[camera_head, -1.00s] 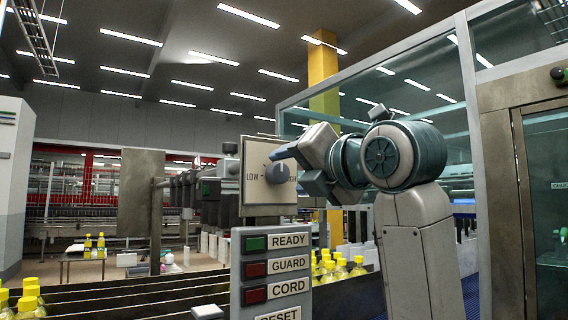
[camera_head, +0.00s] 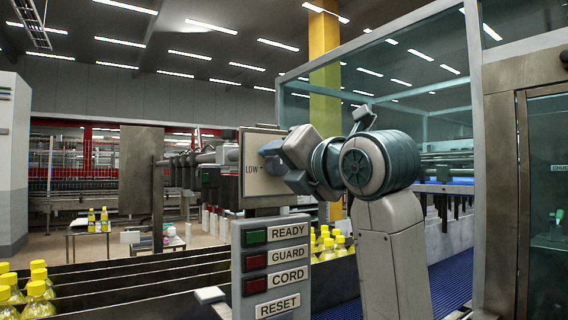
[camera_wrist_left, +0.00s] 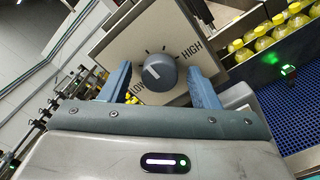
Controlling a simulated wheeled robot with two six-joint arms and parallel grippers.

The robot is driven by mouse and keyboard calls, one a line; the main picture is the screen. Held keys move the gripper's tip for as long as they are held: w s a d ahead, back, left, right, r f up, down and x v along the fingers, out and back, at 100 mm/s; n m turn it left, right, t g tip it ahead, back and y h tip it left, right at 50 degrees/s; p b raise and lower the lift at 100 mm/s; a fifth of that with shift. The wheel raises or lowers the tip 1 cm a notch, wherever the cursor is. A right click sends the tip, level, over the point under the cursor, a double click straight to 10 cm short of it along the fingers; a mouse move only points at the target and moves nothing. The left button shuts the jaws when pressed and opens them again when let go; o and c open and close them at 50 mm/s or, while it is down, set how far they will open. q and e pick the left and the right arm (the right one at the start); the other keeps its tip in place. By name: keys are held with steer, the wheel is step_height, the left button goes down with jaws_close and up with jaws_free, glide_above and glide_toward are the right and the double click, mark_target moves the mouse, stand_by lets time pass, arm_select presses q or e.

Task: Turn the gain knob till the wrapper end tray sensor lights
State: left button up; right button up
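The gain knob (camera_wrist_left: 160,72) is a grey round knob on a beige dial plate (camera_wrist_left: 130,50) marked LOW and HIGH. A pale pointer mark shows on its left part, between the two words. My left gripper (camera_head: 276,165) is at the dial plate (camera_head: 252,190) in the head view, where it hides the knob and the HIGH end. In the left wrist view its two blue fingers (camera_wrist_left: 160,86) stand on either side of the knob, with visible gaps. A small sensor-like box (camera_wrist_left: 288,70) glows green beside the bottles; I cannot tell whether it is the tray sensor.
Below the dial, a grey panel (camera_head: 238,300) carries READY, GUARD, CORD and RESET labels; the READY button (camera_head: 256,236) is green, the two below are red. Yellow-capped bottles (camera_head: 335,243) stand behind it. A glass-walled frame (camera_head: 490,200) stands at right.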

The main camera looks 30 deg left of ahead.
arm_select(q)
steer(key=c, duration=0.9)
steer(key=shift+c, duration=0.2)
steer(key=shift+n, duration=0.3)
steer(key=n, duration=1)
steer(key=shift+b, duration=0.3)
